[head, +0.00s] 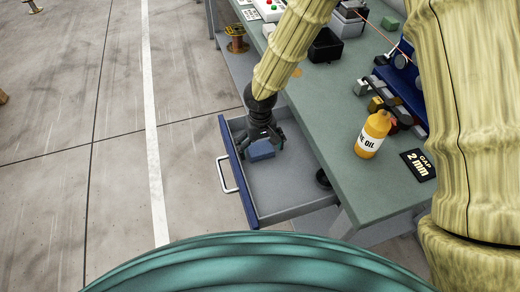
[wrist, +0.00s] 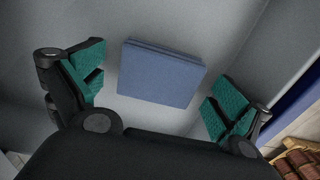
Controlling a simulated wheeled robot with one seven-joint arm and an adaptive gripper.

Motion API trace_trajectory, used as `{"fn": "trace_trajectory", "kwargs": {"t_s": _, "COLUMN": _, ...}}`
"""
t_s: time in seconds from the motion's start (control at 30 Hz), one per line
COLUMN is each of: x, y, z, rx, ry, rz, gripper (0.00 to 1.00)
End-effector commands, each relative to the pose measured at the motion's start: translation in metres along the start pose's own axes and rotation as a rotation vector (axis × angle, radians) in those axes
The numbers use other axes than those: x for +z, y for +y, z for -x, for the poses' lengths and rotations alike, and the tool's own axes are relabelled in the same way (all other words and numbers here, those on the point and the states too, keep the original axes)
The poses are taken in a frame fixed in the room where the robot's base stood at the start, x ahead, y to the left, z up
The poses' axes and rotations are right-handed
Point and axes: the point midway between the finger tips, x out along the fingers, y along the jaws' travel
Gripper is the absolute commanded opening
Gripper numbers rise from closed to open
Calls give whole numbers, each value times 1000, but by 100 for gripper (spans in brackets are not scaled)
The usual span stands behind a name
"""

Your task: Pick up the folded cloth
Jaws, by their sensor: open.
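The folded cloth (head: 261,150) is a small blue block-like bundle inside the open drawer (head: 285,199), towards its left end in the head view. In the wrist view the folded cloth (wrist: 160,74) lies flat on the grey drawer floor, slightly tilted in the picture. My gripper (wrist: 155,92) is open, with its teal-padded fingers on the left and right of the cloth. Gaps show between both fingers and the cloth. In the head view my gripper (head: 262,138) reaches down into the drawer by the cloth and partly hides it.
The drawer has a blue front with a white handle (head: 226,174) and raised walls. On the green workbench (head: 320,100) stand a yellow oil bottle (head: 373,134), a black "GAP 2 mm" sign (head: 418,164) and a black bin (head: 325,46). A dark round object (head: 322,179) sits at the drawer's right end.

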Motion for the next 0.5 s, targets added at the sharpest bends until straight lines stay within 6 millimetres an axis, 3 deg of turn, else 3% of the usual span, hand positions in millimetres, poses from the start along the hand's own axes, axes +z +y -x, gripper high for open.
{"fn": "trace_trajectory", "kwargs": {"t_s": 0.23, "x": 0, "y": 0, "z": -1, "rx": 0, "ry": 0, "rz": 0, "gripper": 100}}
{"fn": "trace_trajectory", "kwargs": {"t_s": 0.4, "x": 0, "y": 0, "z": -1, "rx": 0, "ry": 0, "rz": 0, "gripper": 69}}
{"fn": "trace_trajectory", "kwargs": {"t_s": 0.5, "x": 0, "y": 0, "z": -1, "rx": 0, "ry": 0, "rz": 0, "gripper": 56}}
